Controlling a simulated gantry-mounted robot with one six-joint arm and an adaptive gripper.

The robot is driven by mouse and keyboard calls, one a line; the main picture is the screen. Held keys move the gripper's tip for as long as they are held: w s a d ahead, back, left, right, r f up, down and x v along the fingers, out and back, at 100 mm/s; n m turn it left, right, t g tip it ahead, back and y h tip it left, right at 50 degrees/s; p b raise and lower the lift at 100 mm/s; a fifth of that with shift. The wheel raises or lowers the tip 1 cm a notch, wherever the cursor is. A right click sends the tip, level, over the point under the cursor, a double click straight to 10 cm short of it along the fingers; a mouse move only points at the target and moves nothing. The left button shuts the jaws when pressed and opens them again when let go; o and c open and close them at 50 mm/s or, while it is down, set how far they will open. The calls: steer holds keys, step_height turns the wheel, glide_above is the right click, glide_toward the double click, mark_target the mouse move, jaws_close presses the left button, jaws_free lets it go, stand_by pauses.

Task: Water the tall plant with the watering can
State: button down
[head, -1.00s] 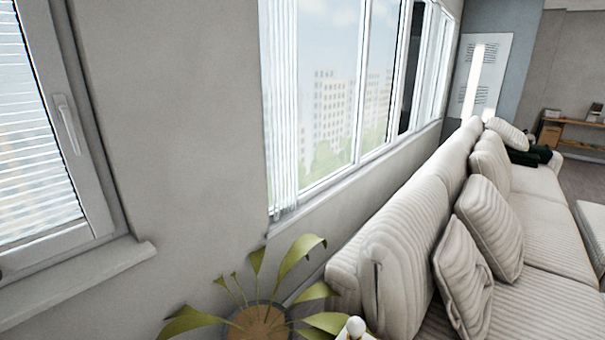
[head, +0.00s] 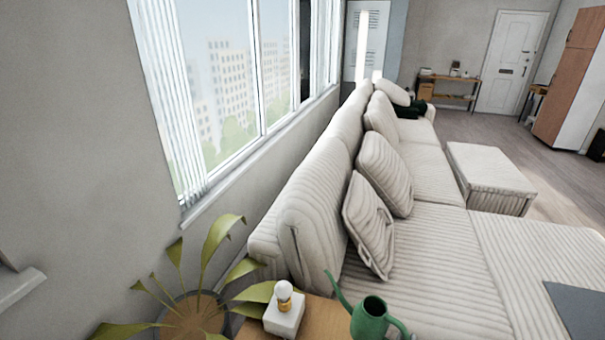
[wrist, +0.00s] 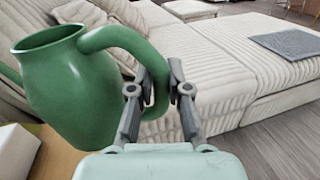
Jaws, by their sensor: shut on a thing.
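The green watering can (head: 370,320) is at the bottom of the head view, over or beside the wooden side table, its spout pointing up and left. In the wrist view, the can's body (wrist: 72,95) fills the left side. My gripper (wrist: 159,86) is shut on the can's handle, a finger on each side. It does not show in the head view. The plant (head: 216,246) has long, broad green leaves and stands in a round pot with brown soil at the lower left, left of the can. The pot's lower part is cut off.
A small white lamp with a round bulb (head: 284,312) stands on the wooden side table (head: 316,318), between plant and can. The striped sofa (head: 440,240) lies behind and to the right. A window wall (head: 85,120) is on the left. A grey mat (wrist: 290,43) lies on the sofa.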

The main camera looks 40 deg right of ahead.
mark_target(366, 323)
steer(key=w+a+n+t+y, duration=0.1)
steer(key=w+a, duration=0.1)
steer(key=w+a+r+n+t, duration=0.1)
steer(key=w+a, duration=0.2)
steer(key=w+a+r+n+t+y+p, duration=0.1)
steer(key=w+a+t, duration=0.1)
steer(key=shift+w+a+r+y, duration=0.25)
steer(key=shift+y, duration=0.05)
steer(key=w+a+r+n+t+y, duration=0.2)
steer(key=w+a+n+y, duration=0.1)
steer(key=a, duration=0.7)
steer(key=w+a+r+n+t+y+p, duration=0.1)
steer(key=w+a+n+y, duration=0.3)
steer(key=a, duration=0.6)
steer(key=w+a+r+n+t+y+p, duration=0.1)
steer(key=w+a+r+n+t+y, duration=0.2)
steer(key=a+y, duration=0.4)
steer(key=a, duration=0.4)
steer(key=shift+w+n+t, duration=0.35)
steer(key=shift+n+t, duration=0.05)
steer(key=shift+r, duration=0.1)
